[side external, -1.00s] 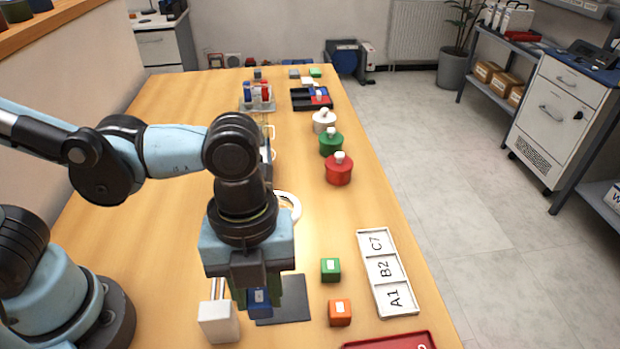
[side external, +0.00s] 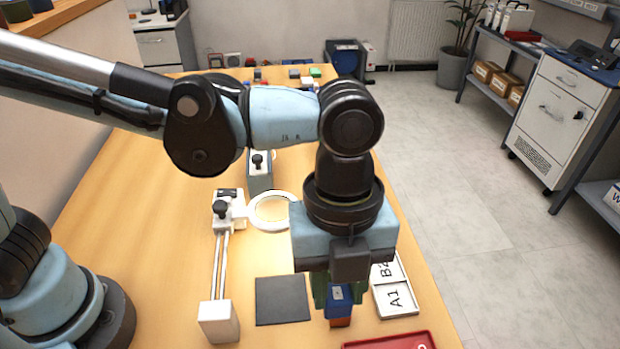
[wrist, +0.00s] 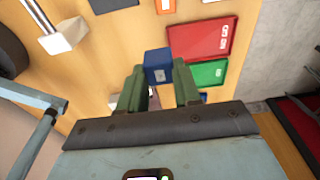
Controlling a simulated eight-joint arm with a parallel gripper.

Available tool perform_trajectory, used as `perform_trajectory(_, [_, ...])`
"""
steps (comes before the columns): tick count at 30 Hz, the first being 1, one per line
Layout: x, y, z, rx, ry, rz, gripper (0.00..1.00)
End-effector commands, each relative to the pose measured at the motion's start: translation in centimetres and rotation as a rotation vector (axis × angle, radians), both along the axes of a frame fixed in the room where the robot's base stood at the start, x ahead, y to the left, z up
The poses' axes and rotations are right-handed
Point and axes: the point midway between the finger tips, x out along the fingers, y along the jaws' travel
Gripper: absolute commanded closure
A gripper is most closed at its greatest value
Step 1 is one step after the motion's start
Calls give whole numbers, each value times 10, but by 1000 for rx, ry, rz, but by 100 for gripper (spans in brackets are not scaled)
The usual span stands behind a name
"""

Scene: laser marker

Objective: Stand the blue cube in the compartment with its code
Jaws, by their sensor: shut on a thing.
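My gripper (side external: 338,288) is shut on the blue cube (side external: 338,308) and holds it in the air. In the wrist view the blue cube (wrist: 158,66) sits between the two green fingers. It has a small pale label, too small to read. The white tray (side external: 397,311) lies on the table just right of my gripper. Its compartments A1 and part of B2 show; my gripper hides the C7 end. In the side view the cube appears above the orange cube (side external: 341,322), left of A1.
A red tray (side external: 390,344) is at the bottom edge; the wrist view also shows a green tray (wrist: 212,72) beside it. A dark square pad (side external: 282,300) and a magnifier stand with a white block (side external: 218,322) are to the left. The green cube is hidden.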

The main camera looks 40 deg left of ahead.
Motion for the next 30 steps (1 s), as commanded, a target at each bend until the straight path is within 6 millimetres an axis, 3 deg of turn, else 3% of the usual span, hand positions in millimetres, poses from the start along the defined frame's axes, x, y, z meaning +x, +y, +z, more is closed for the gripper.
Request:
perform_trajectory(9, [74,-30,-26,0,0,3,100])
perform_trajectory(15, [106,-38,-44,0,2,2,100])
perform_trajectory(21, [119,-40,-53,0,1,0,100])
perform_trajectory(30, [120,-40,-70,0,1,0,100])
